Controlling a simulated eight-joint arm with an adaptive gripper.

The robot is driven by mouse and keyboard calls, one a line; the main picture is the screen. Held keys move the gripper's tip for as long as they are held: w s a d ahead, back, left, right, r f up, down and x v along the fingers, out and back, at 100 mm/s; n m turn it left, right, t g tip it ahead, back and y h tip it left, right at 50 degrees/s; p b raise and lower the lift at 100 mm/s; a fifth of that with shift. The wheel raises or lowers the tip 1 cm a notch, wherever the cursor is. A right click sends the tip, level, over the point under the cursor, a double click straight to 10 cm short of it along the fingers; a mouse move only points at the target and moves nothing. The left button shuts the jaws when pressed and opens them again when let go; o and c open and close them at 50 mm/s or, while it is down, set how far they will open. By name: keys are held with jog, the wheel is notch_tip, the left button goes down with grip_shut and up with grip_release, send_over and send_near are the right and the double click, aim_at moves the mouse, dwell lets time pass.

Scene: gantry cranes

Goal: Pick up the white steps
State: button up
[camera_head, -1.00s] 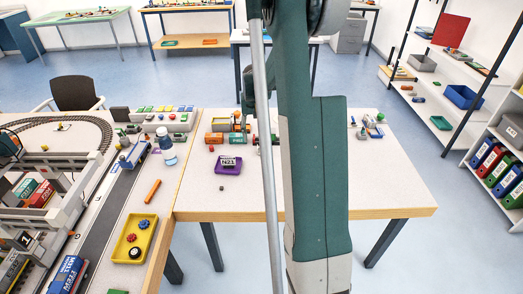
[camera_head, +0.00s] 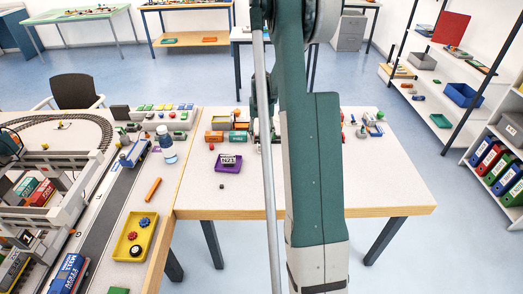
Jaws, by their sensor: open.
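I cannot make out the white steps for certain; they may be hidden behind my arm. My gripper (camera_head: 262,134) shows only in small part, low over the back of the wooden-edged table (camera_head: 380,185), between the rod and the coloured blocks. It is open, and most of it is small or hidden behind my arm. Small pale and blue pieces (camera_head: 374,125) stand at the table's back right, too small to tell apart.
An orange block (camera_head: 214,137) and a green block (camera_head: 238,137) stand left of my gripper. A purple tray (camera_head: 228,164) lies nearer. A bottle (camera_head: 166,145) and yellow tray (camera_head: 134,238) are on the left layout. The table's front right is clear.

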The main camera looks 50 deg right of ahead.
aim_at(261, 149)
jog(key=shift+f, duration=0.6)
jog(key=shift+s+f+b, duration=0.1)
jog(key=shift+f+b, duration=0.6)
jog(key=shift+f, duration=1.95)
jog(key=shift+a, duration=0.1)
jog(key=c, duration=0.9)
